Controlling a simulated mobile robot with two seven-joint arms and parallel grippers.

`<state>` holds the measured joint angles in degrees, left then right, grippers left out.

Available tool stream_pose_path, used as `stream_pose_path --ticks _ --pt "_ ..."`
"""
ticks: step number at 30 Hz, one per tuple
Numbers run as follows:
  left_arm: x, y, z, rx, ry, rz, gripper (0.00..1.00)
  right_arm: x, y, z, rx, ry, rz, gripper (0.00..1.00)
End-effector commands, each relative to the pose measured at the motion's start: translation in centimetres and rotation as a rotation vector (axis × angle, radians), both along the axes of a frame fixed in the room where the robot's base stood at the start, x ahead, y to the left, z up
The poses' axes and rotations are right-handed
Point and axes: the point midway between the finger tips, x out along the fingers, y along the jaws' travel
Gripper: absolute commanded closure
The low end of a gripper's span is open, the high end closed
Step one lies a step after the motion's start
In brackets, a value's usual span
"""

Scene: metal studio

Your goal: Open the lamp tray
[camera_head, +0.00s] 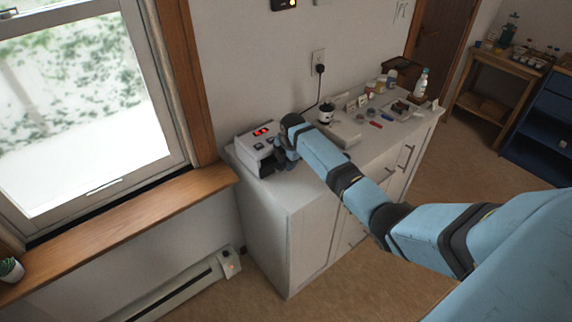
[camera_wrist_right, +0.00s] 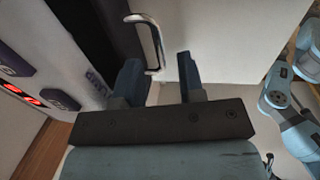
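The lamp (camera_head: 255,150), a white box with a red lit display, stands at the left end of the white cabinet top. Its front fills the left of the right wrist view, with the display (camera_wrist_right: 20,95), blue buttons and a dark opening (camera_wrist_right: 100,30). A bent chrome handle (camera_wrist_right: 155,35) shows beside the opening; its lower end lies between my right fingertips. My right gripper (camera_wrist_right: 160,75) is open, its dark fingers apart on either side of the handle end. I cannot tell whether they touch it. In the head view the right gripper (camera_head: 283,152) is at the lamp's front, partly hidden by my arm. My left gripper is out of view.
The cabinet (camera_head: 265,225) also holds a dark jar (camera_head: 326,113), a white bottle (camera_head: 421,82) and several small items to the right of my arm. A window with a wooden sill (camera_head: 130,230) is at left. A wooden shelf (camera_head: 500,75) stands far right.

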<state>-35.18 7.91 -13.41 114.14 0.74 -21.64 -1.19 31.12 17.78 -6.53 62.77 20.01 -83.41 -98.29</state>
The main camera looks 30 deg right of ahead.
Motion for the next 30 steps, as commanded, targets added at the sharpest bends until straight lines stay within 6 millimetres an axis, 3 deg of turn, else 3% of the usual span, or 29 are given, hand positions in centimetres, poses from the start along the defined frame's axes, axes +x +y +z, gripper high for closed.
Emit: stream_pose_path --ticks 6,15,20,30 --pt "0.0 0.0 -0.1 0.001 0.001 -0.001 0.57 0.3 0.1 -1.8 0.001 0.0 0.0 0.64" --pt "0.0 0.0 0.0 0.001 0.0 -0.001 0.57 0.4 0.1 -1.9 0.0 -0.001 0.0 0.64" --pt "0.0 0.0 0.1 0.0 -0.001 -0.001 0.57 0.3 0.1 -1.9 0.0 -0.001 0.0 1.0" --pt "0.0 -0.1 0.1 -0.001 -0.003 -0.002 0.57 0.3 -0.5 -2.0 -0.001 0.0 0.0 1.0"
